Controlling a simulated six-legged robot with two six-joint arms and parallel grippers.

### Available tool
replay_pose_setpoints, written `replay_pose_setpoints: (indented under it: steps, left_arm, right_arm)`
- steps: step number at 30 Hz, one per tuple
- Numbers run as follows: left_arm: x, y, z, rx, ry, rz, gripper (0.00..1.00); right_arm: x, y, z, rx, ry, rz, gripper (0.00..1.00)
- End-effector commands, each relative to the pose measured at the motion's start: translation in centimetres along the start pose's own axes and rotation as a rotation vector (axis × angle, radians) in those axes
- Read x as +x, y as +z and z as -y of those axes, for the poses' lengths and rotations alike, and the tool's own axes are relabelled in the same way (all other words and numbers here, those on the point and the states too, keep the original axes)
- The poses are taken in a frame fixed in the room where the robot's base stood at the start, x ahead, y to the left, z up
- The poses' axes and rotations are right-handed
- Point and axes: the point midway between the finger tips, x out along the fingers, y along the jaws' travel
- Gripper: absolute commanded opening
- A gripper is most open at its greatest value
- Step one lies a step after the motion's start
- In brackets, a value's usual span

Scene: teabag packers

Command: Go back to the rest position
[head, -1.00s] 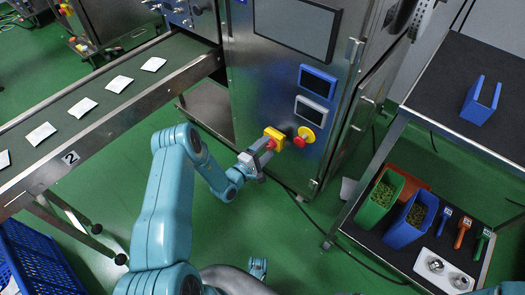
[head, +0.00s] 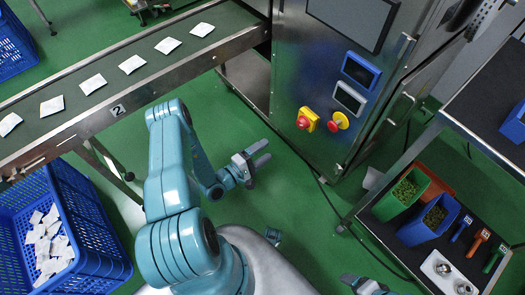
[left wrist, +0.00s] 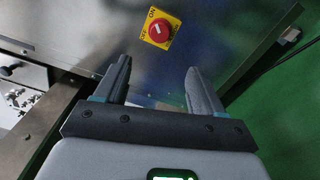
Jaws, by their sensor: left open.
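My left gripper (head: 265,153) is open and empty in the head view, over the green floor in front of the steel machine. In the left wrist view its two fingers (left wrist: 158,68) stand apart with nothing between them. The red rotary switch on its yellow plate (head: 308,119) is on the machine front, clear of the fingers. It also shows beyond the fingers in the left wrist view (left wrist: 159,29).
The steel machine (head: 290,75) stands ahead, with a red button on yellow (head: 339,121). A conveyor (head: 140,85) carries several teabags at left. A blue crate (head: 100,235) holds teabags. A shelf cart (head: 400,255) with green and blue bins stands right. Green floor lies between.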

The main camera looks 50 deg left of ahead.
Motion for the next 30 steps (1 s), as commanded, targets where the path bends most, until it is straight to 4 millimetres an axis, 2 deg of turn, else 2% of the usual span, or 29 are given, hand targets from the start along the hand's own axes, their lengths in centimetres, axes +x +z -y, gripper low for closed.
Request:
replay_pose_setpoints:
  steps: [14,17,20,23,24,26,27,28,30]
  left_arm:
    - [0.0,0.0,0.0,-0.001,-0.001,0.002,0.69]
    - [0.5,1.5,0.3,-0.032,-0.027,0.058,0.69]
    - [1.1,6.2,1.0,-0.122,-0.121,0.231,0.69]
    - [0.3,13.8,2.2,-0.238,-0.318,0.508,0.69]
    - [-0.8,16.9,2.8,-0.272,-0.425,0.628,0.69]
    - [-3.5,21.2,3.7,-0.292,-0.61,0.803,0.69]
    - [-5.8,23.6,4.3,-0.277,-0.753,0.915,0.69]
    - [-7.8,25.0,4.7,-0.247,-0.869,0.994,0.69]
    - [-12.4,26.4,5.8,-0.107,-1.132,1.129,0.69]
  right_arm:
    - [0.0,0.0,0.0,0.0,0.0,0.0,0.78]
    - [0.0,0.0,0.0,0.0,0.0,0.0,0.78]
    - [0.0,0.0,0.0,0.0,0.0,0.0,0.78]
    - [0.0,0.0,0.0,0.0,0.0,0.0,0.78]
    - [0.0,0.0,0.0,0.0,0.0,0.0,0.78]
    - [0.0,0.0,0.0,0.0,0.0,0.0,0.78]
    - [0.0,0.0,0.0,0.0,0.0,0.0,0.78]
    - [0.0,0.0,0.0,0.0,0.0,0.0,0.78]
    - [-0.1,0.0,0.0,0.0,0.0,0.0,0.78]
